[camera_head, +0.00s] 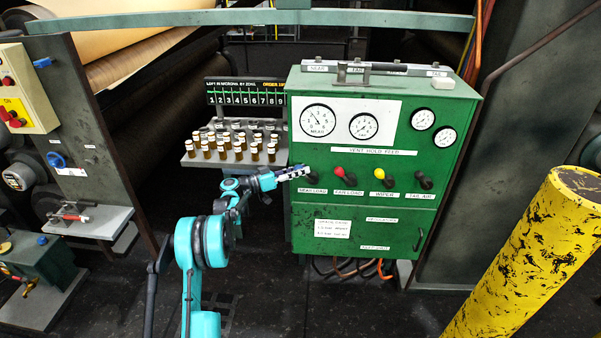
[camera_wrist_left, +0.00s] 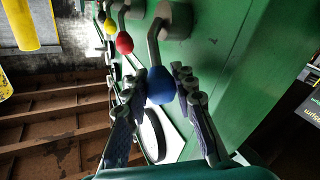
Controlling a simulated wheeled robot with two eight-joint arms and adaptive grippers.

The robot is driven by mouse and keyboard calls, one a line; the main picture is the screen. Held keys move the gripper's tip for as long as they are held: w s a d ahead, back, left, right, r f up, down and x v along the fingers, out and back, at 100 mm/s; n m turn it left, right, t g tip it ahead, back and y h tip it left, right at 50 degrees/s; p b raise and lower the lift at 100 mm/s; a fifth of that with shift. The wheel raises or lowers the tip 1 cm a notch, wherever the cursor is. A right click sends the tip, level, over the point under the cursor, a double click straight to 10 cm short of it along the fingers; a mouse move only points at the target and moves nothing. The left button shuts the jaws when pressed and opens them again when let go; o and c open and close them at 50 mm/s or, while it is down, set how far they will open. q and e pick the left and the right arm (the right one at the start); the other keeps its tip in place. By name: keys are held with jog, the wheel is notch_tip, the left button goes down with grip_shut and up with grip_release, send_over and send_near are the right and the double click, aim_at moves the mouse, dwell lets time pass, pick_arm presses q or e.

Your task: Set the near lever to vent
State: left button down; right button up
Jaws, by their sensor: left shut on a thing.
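The green control cabinet (camera_head: 350,220) has a row of levers under a "VENT HOLD FEED" strip (camera_head: 373,150). The near lever is leftmost, above the "NEAR LOAD" label (camera_head: 312,190), and my left gripper (camera_head: 298,173) largely hides it. In the left wrist view its blue knob (camera_wrist_left: 161,88) sits between the fingers of my left gripper (camera_wrist_left: 158,76), which is shut on it. The grey lever arm (camera_wrist_left: 154,45) runs from the knob to its round hub (camera_wrist_left: 175,18). My right gripper is not in view.
To the right are a red-knobbed lever (camera_head: 338,172), a yellow-knobbed lever (camera_head: 379,173) and a black-knobbed lever (camera_head: 423,178). A rack of small bottles (camera_head: 238,148) stands left of the cabinet. A yellow post (camera_head: 540,255) is at right front.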

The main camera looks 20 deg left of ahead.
pick_arm(q)
jog(key=shift+f, duration=0.1)
jog(key=c, duration=1.5)
grip_release()
jog(key=shift+a, duration=0.1)
jog(key=v, duration=1.2)
